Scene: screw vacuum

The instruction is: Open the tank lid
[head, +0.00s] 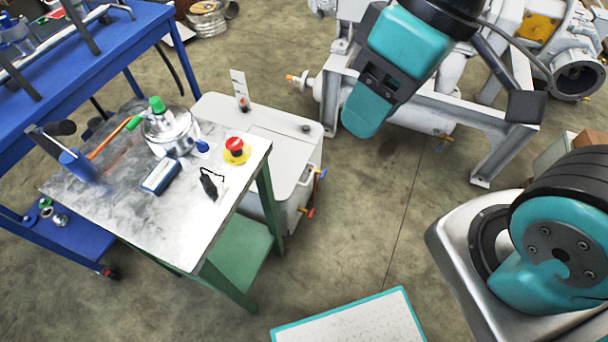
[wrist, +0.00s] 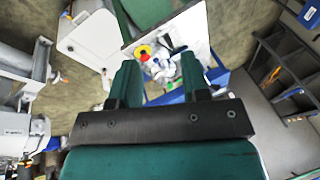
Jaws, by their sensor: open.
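The white tank (head: 305,182) stands on the floor just behind and right of the small work table. Its flat, pale lid (head: 270,138) lies on top and looks closed; the table hides part of the tank's near side. In the wrist view the tank top (wrist: 97,40) shows at the upper left, beyond the left finger. My gripper (head: 365,112) hangs in the air to the right of the tank in the head view, apart from it. In the wrist view my gripper (wrist: 159,62) is open, with nothing between its two green fingers.
The work table (head: 110,215) carries a metal pot (head: 170,132), a red emergency button (head: 236,146) and small tools. A blue bench (head: 125,40) stands at the upper left. White machinery (head: 490,150) stands behind my gripper. Floor between the tank and my arm is clear.

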